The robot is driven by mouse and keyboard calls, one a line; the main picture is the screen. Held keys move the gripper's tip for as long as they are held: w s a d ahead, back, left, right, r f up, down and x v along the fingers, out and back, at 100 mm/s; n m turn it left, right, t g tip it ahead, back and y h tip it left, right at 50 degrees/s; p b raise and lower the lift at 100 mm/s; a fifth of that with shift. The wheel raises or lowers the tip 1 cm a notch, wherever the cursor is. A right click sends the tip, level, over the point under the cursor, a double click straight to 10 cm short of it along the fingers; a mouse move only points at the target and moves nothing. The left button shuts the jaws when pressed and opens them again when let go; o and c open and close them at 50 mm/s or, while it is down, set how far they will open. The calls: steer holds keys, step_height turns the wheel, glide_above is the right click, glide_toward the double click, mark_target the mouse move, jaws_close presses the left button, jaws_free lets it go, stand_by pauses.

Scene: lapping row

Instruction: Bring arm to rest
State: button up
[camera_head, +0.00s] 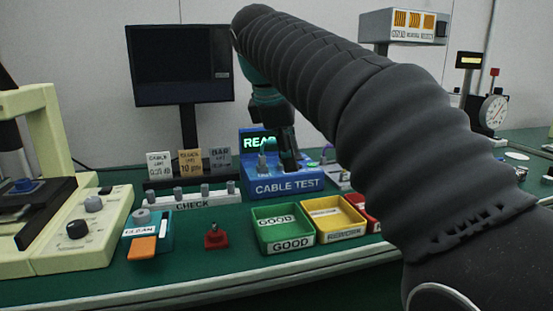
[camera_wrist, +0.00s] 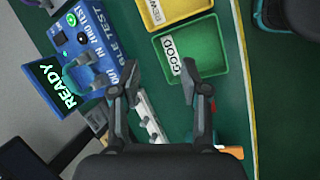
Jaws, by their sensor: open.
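My gripper (camera_wrist: 152,82) is in the wrist view with its two dark fingers spread apart and nothing between them. It hangs above the bench, with the blue cable test box (camera_wrist: 92,42) to its left and the green GOOD tray (camera_wrist: 207,62) beyond it to the right. In the head view my arm, in a dark ribbed sleeve, crosses from the lower right to the upper middle. My gripper (camera_head: 287,150) shows there in front of the cable test box (camera_head: 285,182), partly overlapping it. Its fingertips are hard to make out in that view.
A yellow tray (camera_head: 357,232) stands right of the green tray (camera_head: 258,243), with a red tray partly hidden by my arm. A monitor (camera_head: 180,65) stands behind. A CHECK rack (camera_head: 240,197), a teal CLEAN box (camera_head: 165,235) and a cream machine (camera_head: 95,255) are left.

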steer(key=s+d+f+m+y, duration=0.1)
steer(key=s+d+f+m, duration=0.3)
steer(key=s+f, duration=0.3)
steer(key=s+d+f+m+t+y, duration=0.1)
steer(key=s+d+f+m, duration=0.4)
steer(key=s+f+m, duration=0.2)
steer(key=s+d+f+m+t, duration=0.1)
steer(key=s+d+f+m, duration=0.3)
steer(key=s+f, duration=0.4)
step_height(320, 180, down, 3)
steer(key=shift+s+d+f+m+y, duration=0.15)
steer(key=shift+s+m+y, duration=0.25)
steer(key=shift+m, duration=0.5)
steer(key=shift+w, duration=0.1)
